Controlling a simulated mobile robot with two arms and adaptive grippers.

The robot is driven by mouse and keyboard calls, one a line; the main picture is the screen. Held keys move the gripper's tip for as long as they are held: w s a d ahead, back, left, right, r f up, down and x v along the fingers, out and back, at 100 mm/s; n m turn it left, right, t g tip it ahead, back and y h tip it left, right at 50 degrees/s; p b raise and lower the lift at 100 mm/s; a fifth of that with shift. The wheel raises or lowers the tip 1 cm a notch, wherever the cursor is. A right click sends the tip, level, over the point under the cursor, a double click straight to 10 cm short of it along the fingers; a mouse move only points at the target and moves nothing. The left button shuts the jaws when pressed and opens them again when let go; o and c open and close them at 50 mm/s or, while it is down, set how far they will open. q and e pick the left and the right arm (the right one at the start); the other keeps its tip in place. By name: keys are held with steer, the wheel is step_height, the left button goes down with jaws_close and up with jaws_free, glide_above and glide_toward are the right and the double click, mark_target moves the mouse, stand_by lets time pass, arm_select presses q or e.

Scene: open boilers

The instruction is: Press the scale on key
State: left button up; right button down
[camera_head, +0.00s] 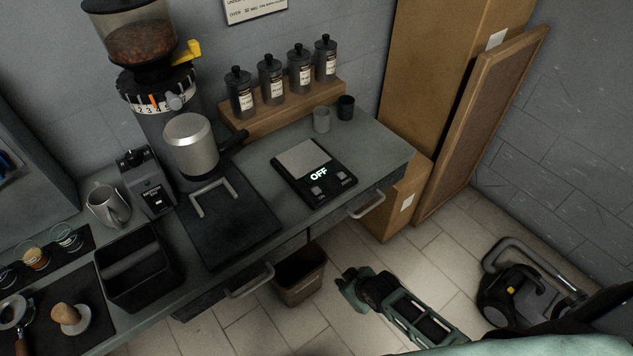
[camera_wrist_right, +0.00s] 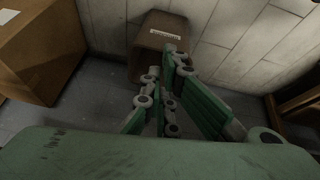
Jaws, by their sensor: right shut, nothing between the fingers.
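A black scale (camera_head: 313,172) with a grey weighing plate lies on the counter, left of the counter's right end. Its display reads OFF, and small keys sit by the display along the front edge. My right gripper (camera_head: 349,283) is below and in front of the scale, over the floor beyond the counter's front edge, and touches nothing. In the right wrist view the gripper's green fingers (camera_wrist_right: 171,65) are shut and empty. The scale does not show in the right wrist view. My left gripper is not in view.
A grinder (camera_head: 152,100) with a metal cup stands left of the scale. Two small cups (camera_head: 321,120) and a rack of canisters (camera_head: 271,80) stand behind it. Drawer handles (camera_head: 366,206) jut from the counter front. A bin (camera_head: 299,275) and cardboard boxes (camera_head: 403,198) stand on the floor.

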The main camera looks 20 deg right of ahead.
steer(key=w+a+r+n+t+y+p, duration=0.15)
steer(key=a+r, duration=0.25)
steer(key=r, duration=0.7)
steer(key=w+a+r+n+y+p, duration=0.1)
steer(key=w+a+r+n+p, duration=0.15)
steer(key=r, duration=0.85)
steer(key=w+a+r+n+y+p, duration=0.1)
steer(key=w+a+r+n, duration=0.2)
steer(key=r, duration=0.9)
step_height(320, 180, up, 6)
steer(key=f+n+t, duration=0.1)
steer(key=n, duration=0.2)
glide_above(317, 191)
steer(key=a, duration=0.2)
steer(key=shift+s+d+r, duration=0.1)
steer(key=shift+r, duration=0.15)
step_height(317, 191, down, 7)
steer(key=b, duration=0.7)
steer(key=shift+r, duration=0.2)
steer(key=shift+f+b, duration=0.5)
steer(key=shift+f, duration=0.6)
